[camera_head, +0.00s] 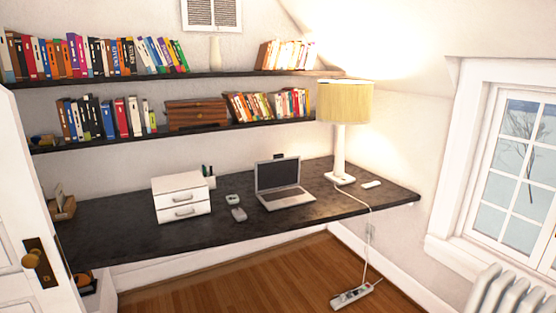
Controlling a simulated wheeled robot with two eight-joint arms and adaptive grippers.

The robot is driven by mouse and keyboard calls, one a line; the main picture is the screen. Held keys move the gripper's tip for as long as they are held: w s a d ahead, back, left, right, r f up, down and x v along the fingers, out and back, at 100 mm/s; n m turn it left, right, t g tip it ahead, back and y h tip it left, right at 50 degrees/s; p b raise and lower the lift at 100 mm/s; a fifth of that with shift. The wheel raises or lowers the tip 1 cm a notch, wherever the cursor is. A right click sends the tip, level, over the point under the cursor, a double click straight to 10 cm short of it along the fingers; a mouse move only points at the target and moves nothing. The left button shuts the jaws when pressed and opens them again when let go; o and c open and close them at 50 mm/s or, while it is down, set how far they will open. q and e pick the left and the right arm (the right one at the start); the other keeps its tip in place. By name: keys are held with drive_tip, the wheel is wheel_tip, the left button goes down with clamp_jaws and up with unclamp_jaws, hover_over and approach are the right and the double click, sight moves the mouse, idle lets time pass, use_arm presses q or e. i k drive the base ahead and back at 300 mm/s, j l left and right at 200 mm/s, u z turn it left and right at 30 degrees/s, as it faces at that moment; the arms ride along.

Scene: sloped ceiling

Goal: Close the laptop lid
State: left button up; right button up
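A silver laptop (287,196) with a dark screen stands on the black desk (130,238). Its lid (278,175) is open and upright, and its keyboard side faces me. Neither of my grippers is in view.

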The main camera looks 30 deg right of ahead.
sight(280, 172)
drive_tip(key=i+l, duration=0.8)
